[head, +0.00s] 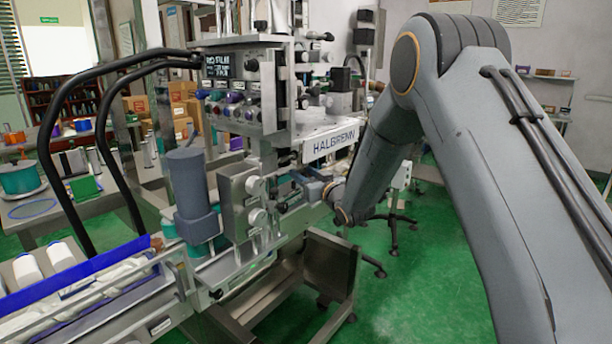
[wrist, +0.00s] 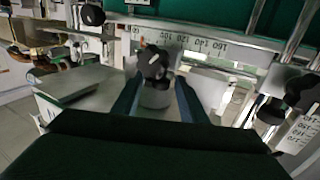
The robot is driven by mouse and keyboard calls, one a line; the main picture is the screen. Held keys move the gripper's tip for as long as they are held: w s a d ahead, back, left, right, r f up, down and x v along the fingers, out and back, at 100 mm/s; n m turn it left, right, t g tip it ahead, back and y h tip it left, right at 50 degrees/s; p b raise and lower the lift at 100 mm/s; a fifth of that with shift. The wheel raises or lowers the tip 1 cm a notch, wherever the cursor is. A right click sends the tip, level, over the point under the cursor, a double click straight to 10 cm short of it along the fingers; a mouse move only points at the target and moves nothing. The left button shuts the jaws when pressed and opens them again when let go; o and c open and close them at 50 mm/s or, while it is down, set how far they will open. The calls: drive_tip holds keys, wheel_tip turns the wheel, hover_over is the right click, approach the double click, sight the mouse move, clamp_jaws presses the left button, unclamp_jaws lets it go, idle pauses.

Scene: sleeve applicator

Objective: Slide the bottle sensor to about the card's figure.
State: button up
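A dark round knob (wrist: 154,62) with a pale pointer mark sits on a light cylindrical base in the middle of the wrist view. Behind it runs a pale scale (wrist: 200,45) with figures including 120, 140 and 160, read upside down. I take the knob to belong to the bottle sensor, but its body is not clear. My gripper (wrist: 156,98) has its two fingers apart, one on each side of the knob's base; contact cannot be told. In the head view my gripper (head: 293,197) reaches the machine's front below the HALBRENN plate (head: 329,143).
Other dark knobs (wrist: 92,14) and (wrist: 271,110) flank the scale. A black sign (head: 231,65) is on the machine. A bottle conveyor (head: 100,290) runs left; green floor (head: 430,270) is open at right.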

drive_tip(key=shift+s, duration=0.1)
drive_tip(key=b+v, duration=0.1)
drive_tip(key=v, duration=0.6)
drive_tip(key=shift+s+d, duration=0.2)
drive_tip(key=shift+s, duration=0.1)
drive_tip(key=s+d+f+m+g+h, duration=0.2)
drive_tip(key=s+d+f+g+h, duration=0.15)
drive_tip(key=s+d, duration=0.35)
drive_tip(key=s+d+f+m+g+h, duration=0.2)
drive_tip(key=s+d+f+h, duration=0.25)
drive_tip(key=d, duration=0.45)
drive_tip(key=s+d+f+m+g, duration=0.1)
drive_tip(key=s+d+g, duration=0.1)
drive_tip(key=s, duration=0.7)
drive_tip(key=s+d+f+m+g+h, duration=0.1)
drive_tip(key=s+d+g, duration=0.2)
drive_tip(key=s, duration=0.7)
drive_tip(key=s+d+f+g+h, duration=0.1)
drive_tip(key=s+g, duration=0.3)
drive_tip(key=s, duration=0.5)
drive_tip(key=shift+s+d+f+m, duration=0.4)
drive_tip(key=shift+d, duration=0.25)
